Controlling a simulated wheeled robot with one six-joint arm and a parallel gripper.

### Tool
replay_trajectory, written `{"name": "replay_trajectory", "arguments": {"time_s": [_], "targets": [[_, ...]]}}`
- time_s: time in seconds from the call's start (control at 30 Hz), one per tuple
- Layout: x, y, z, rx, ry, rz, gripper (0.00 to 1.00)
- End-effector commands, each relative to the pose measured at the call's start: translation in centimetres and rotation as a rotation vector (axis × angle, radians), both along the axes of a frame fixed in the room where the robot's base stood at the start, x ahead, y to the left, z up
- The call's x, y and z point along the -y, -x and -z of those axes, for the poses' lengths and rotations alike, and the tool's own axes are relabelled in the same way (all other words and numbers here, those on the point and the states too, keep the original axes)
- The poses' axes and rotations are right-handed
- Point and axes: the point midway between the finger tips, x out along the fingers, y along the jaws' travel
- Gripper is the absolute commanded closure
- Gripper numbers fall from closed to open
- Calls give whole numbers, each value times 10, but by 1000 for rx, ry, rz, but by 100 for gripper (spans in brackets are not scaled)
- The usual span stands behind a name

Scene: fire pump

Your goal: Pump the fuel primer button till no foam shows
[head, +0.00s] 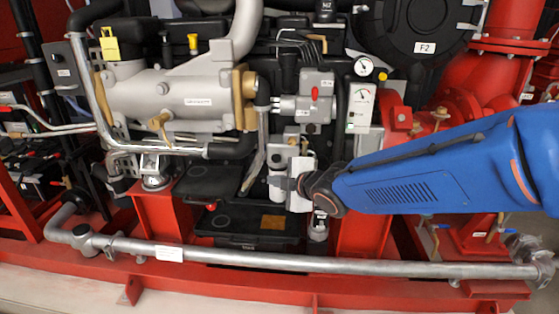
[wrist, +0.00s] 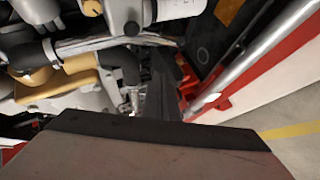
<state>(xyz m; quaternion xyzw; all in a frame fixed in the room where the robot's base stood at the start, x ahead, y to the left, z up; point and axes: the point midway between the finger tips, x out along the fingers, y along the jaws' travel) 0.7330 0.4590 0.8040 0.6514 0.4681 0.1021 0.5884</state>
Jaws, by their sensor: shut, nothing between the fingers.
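In the head view, the fuel filter area shows a white canister (head: 276,162) under a grey block with small fittings (head: 291,137). I cannot make out the primer button or any foam; they are too small or hidden. In the wrist view, the dark fingers (wrist: 160,86) reach in among the engine parts, and a white cylinder (wrist: 178,9) shows at the top.
A silver pipe (head: 330,260) runs low across the front along the red frame (head: 200,283). A grey control block with a red lever (head: 315,95) and a gauge panel (head: 361,107) stand above the gripper. A black tray (head: 250,225) lies below left.

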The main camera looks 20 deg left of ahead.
Motion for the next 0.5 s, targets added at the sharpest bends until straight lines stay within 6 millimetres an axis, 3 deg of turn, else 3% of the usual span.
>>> {"name": "replay_trajectory", "arguments": {"time_s": [0.17,0.5], "targets": [[-2,-8,0,0,0,1,100],[-11,-46,1,0,0,1,100]]}}
